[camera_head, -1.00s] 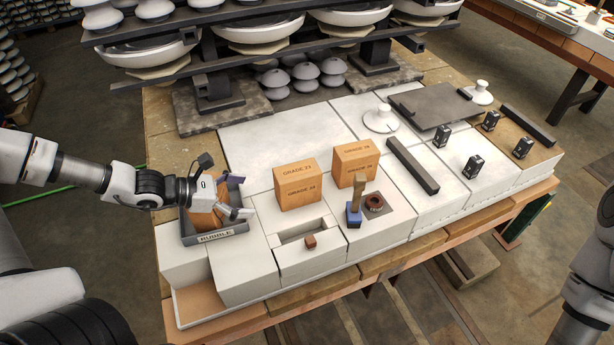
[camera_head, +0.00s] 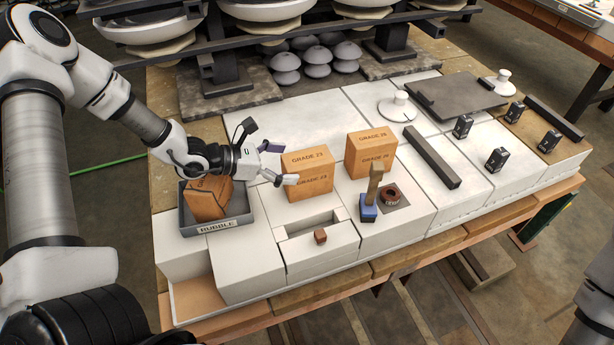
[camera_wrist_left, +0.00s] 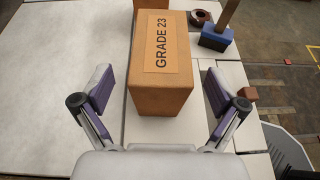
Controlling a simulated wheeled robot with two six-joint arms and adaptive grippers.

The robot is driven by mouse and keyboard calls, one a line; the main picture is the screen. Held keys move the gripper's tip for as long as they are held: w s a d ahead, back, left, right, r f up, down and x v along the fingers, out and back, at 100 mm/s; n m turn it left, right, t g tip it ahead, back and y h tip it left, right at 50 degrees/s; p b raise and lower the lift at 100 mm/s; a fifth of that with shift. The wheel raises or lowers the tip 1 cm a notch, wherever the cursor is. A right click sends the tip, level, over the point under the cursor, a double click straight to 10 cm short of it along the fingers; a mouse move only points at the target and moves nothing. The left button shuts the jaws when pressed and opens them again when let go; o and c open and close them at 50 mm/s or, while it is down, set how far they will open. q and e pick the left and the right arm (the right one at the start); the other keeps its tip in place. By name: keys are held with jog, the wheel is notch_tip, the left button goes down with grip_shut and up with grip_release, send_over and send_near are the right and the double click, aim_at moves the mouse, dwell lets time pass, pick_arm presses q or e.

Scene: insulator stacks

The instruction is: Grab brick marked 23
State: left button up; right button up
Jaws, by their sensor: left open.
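The orange brick marked GRADE 23 (camera_head: 308,181) stands on the white bench blocks, left of a similar orange brick (camera_head: 371,158) whose label looks like GRADE 26. My left gripper (camera_head: 279,164) is open and empty at the left side of the marked brick. In the left wrist view, the brick (camera_wrist_left: 160,85) lies ahead with its GRADE 23 label facing up. The open fingers of the left gripper (camera_wrist_left: 160,92) appear on either side of its near end, with gaps on both sides. My right gripper is out of view.
A blue-based brush (camera_head: 369,211) and a dark ring (camera_head: 390,197) stand right of the brick. A small brown cube (camera_head: 320,237) lies in front. Shelves with insulators stand behind.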

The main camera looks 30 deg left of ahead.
aim_at(302, 164)
pick_arm(q)
jog(key=x, duration=0.4)
jog(key=shift+w+d+f, duration=0.15)
jog(key=c, duration=1.6)
